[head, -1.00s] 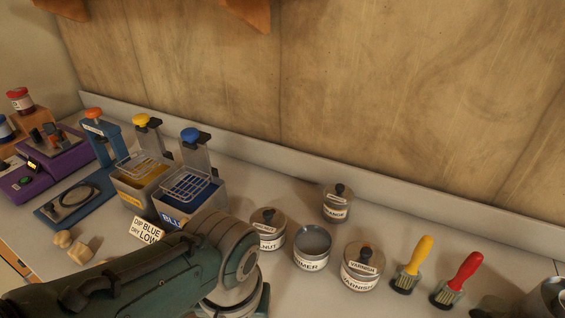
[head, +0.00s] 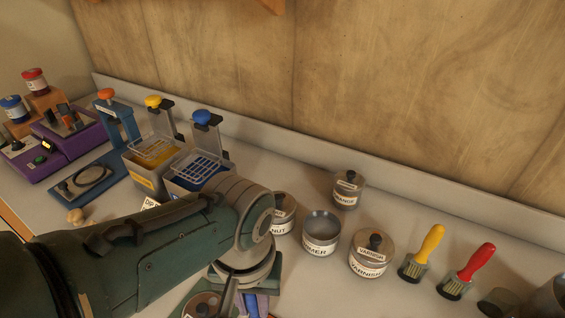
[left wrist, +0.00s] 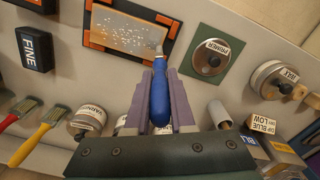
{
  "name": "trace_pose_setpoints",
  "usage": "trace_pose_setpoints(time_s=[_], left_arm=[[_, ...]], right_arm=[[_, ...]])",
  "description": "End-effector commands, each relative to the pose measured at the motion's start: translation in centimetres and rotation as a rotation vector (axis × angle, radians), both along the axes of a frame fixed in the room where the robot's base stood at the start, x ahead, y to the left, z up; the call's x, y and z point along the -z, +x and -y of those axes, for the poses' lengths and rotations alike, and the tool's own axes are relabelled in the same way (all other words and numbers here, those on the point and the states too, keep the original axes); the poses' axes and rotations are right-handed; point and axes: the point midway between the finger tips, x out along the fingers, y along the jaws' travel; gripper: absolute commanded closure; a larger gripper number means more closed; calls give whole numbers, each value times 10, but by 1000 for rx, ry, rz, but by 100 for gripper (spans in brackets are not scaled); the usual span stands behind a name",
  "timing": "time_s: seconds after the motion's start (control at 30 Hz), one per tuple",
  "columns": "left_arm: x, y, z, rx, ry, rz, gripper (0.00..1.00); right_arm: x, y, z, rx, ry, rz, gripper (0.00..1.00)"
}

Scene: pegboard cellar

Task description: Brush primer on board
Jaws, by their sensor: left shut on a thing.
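My left gripper (left wrist: 160,100) is shut on a blue-handled brush (left wrist: 160,95), between purple jaws; in the head view the jaws (head: 252,305) show only at the bottom edge. The brush's far end points at the right part of the board (left wrist: 120,38), a brown panel with white specks in a frame with orange corners. I cannot tell whether the bristles touch it. The primer tin (head: 321,237) stands open on the bench. A lid labelled PRIMER (left wrist: 212,57) lies on a green mat right of the board. My right gripper is not in view.
Yellow (head: 424,252) and red (head: 467,272) brushes stand at right. Dip tanks (head: 197,172) stand behind my arm. A black FINE block (left wrist: 34,49) lies left of the board.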

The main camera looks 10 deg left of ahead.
Motion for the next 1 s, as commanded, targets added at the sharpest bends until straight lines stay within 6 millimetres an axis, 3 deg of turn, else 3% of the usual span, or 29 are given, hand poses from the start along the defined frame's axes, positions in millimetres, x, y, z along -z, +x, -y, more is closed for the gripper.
trace_pose_setpoints(time_s=[0.37,1.0], left_arm=[[1,-4,11,1,0,-1,100],[8,-3,10,0,1,-1,100]], right_arm=[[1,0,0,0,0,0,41],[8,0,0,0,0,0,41]])
